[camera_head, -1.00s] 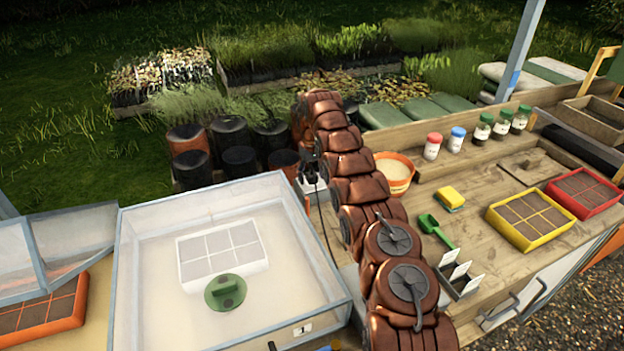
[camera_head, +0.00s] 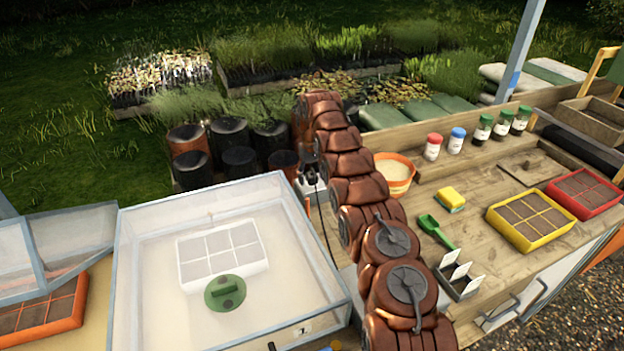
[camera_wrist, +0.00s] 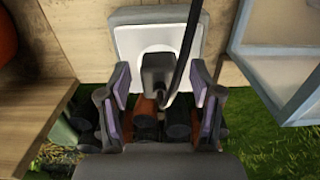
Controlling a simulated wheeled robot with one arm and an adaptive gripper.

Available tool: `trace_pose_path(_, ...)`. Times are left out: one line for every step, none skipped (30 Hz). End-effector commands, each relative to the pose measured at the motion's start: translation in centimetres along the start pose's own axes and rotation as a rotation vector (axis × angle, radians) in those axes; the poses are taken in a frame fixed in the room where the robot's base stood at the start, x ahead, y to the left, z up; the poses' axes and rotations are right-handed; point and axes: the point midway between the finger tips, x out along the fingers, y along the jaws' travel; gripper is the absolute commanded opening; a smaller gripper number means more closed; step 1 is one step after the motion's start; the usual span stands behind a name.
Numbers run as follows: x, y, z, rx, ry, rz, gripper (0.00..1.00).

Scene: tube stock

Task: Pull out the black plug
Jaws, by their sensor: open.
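The black plug (camera_wrist: 158,75) sits in a white socket plate (camera_wrist: 128,40) on the wooden wall in the wrist view, with its black cable (camera_wrist: 187,45) running up and away. My gripper (camera_wrist: 163,95) is open, its two fingers standing to the left and right of the plug, apart from it. In the head view the plug (camera_head: 309,172) is a small dark shape beside my copper-coloured arm, with the cable trailing down.
A clear-walled propagator box (camera_head: 130,250) with a green-vented lid stands left of the plug; its frame (camera_wrist: 270,62) is close on the right in the wrist view. An orange pot (camera_head: 394,187) stands right of my arm. Seed trays and bottles lie farther right.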

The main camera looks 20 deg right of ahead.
Motion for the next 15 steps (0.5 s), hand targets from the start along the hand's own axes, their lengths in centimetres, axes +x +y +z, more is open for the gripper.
trace_pose_path(0.02,-0.01,0.00,0.000,0.000,0.000,0.65)
trace_pose_path(0.04,-0.02,0.00,0.000,0.000,0.000,0.65)
trace_pose_path(0.07,-0.02,0.00,0.000,0.000,0.000,0.65)
trace_pose_path(0.07,-0.01,0.00,0.000,0.000,0.000,0.65)
trace_pose_path(0.08,0.02,0.00,0.000,0.000,0.000,0.65)
trace_pose_path(0.07,0.04,0.01,0.001,0.000,0.000,0.65)
trace_pose_path(0.04,0.06,0.01,0.001,0.000,0.000,0.65)
trace_pose_path(0.03,0.07,0.01,0.001,0.000,0.000,0.65)
trace_pose_path(0.01,0.07,0.01,0.001,0.000,0.000,0.65)
trace_pose_path(0.01,0.06,0.01,0.001,0.000,0.000,0.65)
trace_pose_path(0.01,0.05,0.01,0.000,0.000,0.000,0.65)
trace_pose_path(0.01,0.05,0.01,0.000,0.000,0.000,0.64)
trace_pose_path(0.01,0.04,0.01,0.000,0.000,0.000,0.60)
trace_pose_path(0.00,0.04,0.01,0.000,0.000,0.000,0.57)
trace_pose_path(0.00,0.04,0.01,0.000,0.000,0.000,0.53)
